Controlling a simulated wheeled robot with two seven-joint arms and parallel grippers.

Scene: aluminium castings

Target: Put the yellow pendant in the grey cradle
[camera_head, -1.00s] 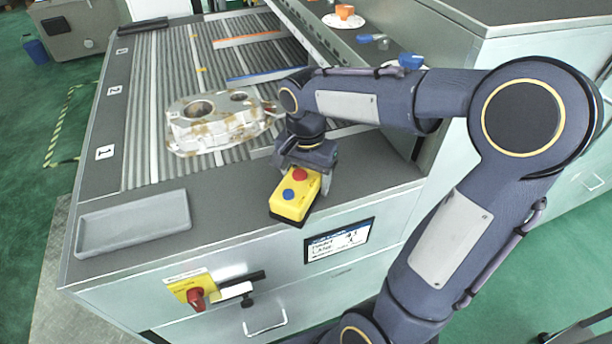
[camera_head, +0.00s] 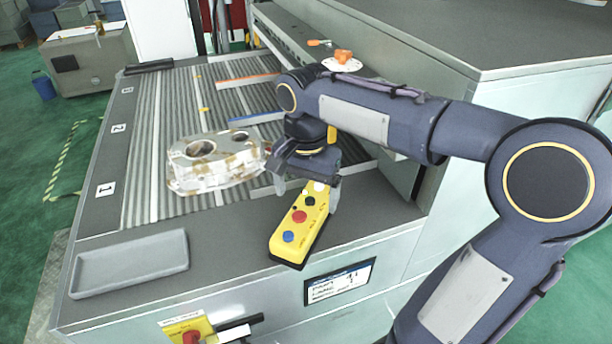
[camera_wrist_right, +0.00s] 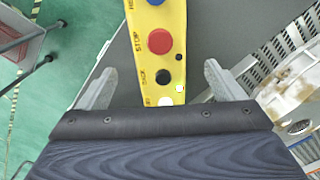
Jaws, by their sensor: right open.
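The yellow pendant (camera_head: 297,226) has red, blue and black buttons and lies on the grey front ledge of the bench, its near end close to the front edge. My right gripper (camera_head: 306,190) is above its far end. In the right wrist view the pendant (camera_wrist_right: 160,67) runs between the two spread fingers of the gripper (camera_wrist_right: 158,85), with a gap on either side. The grey cradle (camera_head: 130,264) is a shallow empty tray at the front left of the ledge. My left gripper is not in view.
A rough aluminium casting (camera_head: 214,162) sits on the ribbed lanes (camera_head: 165,100) left of my right gripper. A label plate (camera_head: 339,282) and a yellow switch panel (camera_head: 188,331) are on the bench front. The ledge between cradle and pendant is clear.

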